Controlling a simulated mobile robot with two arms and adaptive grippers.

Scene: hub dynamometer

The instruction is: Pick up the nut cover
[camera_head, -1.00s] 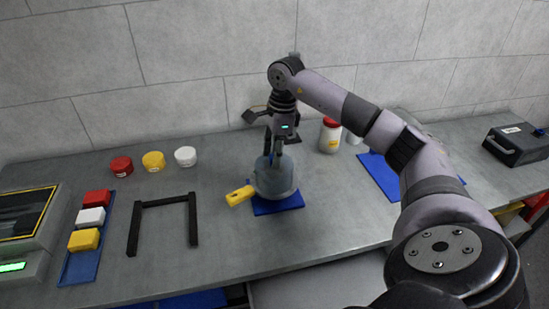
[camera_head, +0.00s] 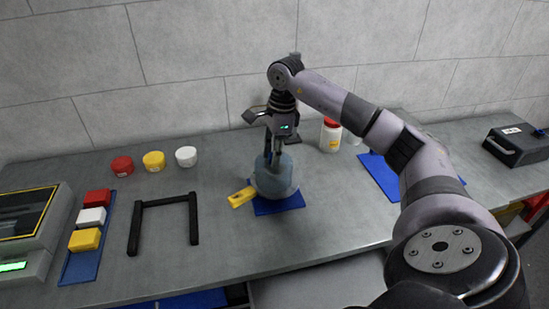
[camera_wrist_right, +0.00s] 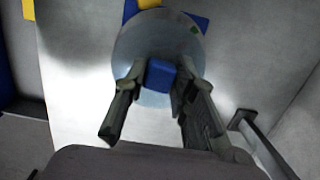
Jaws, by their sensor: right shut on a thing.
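My right gripper (camera_head: 273,156) points down over a rounded grey-blue hub (camera_head: 274,183), which stands on a blue mat (camera_head: 280,207). In the right wrist view the two fingers (camera_wrist_right: 153,106) lie on either side of a small blue block (camera_wrist_right: 160,74) at the middle of the hub's round top (camera_wrist_right: 140,43). The gripper is shut on this blue block, which appears to be the nut cover. The fingers hide part of it in the head view. Whether it is clear of the hub cannot be told. My left gripper is not in view.
A yellow piece (camera_head: 241,197) lies beside the hub. A black U-shaped frame (camera_head: 164,202), a blue tray (camera_head: 80,266) with coloured blocks and three round lidded pots (camera_head: 154,161) are to the left. A red-lidded bottle (camera_head: 330,137) stands behind right. The front middle table is clear.

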